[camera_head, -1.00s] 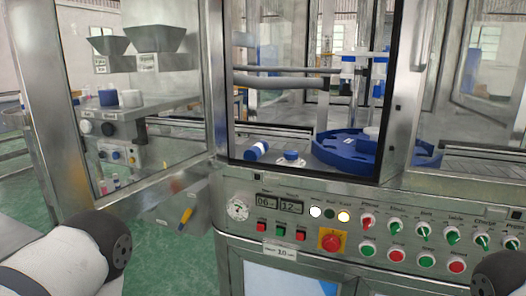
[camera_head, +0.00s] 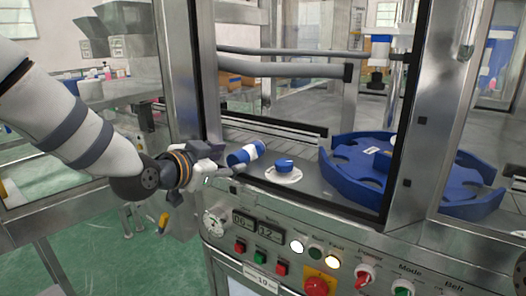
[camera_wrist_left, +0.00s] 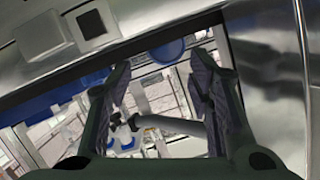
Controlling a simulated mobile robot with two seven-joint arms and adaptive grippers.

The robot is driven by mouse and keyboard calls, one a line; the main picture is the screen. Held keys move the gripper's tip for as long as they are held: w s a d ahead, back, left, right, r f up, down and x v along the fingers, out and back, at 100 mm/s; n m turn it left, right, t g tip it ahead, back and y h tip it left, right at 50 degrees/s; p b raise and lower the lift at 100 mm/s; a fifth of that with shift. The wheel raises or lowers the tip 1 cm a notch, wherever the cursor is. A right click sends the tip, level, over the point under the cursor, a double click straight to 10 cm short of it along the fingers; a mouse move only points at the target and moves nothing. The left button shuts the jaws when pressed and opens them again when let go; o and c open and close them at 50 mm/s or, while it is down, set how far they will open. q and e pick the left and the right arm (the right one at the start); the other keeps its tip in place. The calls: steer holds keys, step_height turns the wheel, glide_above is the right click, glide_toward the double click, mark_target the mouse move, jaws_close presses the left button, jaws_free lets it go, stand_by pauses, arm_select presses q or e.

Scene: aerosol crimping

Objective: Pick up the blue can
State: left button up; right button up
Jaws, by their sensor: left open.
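The blue can (camera_head: 243,154), with a white band, lies on its side on the machine's deck, just inside the opening. My left gripper (camera_head: 222,162) is at the left edge of the opening, close to the near left end of the can. In the head view I cannot tell whether it touches the can. In the left wrist view the two dark fingers (camera_wrist_left: 160,78) stand apart with nothing clearly held between them. A blue patch shows beyond them there, and I cannot tell which thing it is. My right gripper is not in view.
A blue-topped piece (camera_head: 284,164) on a white disc stands right of the can. A blue notched wheel (camera_head: 360,180) is further right. A metal post (camera_head: 186,75) borders the opening at left. The control panel (camera_head: 330,262) lies below.

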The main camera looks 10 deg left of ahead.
mark_target(247, 152)
arm_select(q)
steer(key=shift+w+f+b, duration=0.3)
steer(key=shift+w+b, duration=0.15)
steer(key=shift+w, duration=0.1)
steer(key=x, duration=0.4)
steer(key=b+x, duration=0.1)
steer(key=x, duration=0.3)
steer(key=shift+w+r+b, duration=0.2)
steer(key=shift+w+b, duration=0.05)
steer(key=shift+b, duration=0.05)
steer(key=shift+w, duration=0.3)
steer(key=shift+s+r, duration=0.1)
steer(key=shift+r, duration=0.15)
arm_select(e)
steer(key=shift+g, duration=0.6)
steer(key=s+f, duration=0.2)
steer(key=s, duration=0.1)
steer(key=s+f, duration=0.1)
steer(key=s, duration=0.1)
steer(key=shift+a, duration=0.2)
arm_select(q)
steer(key=c, duration=0.9)
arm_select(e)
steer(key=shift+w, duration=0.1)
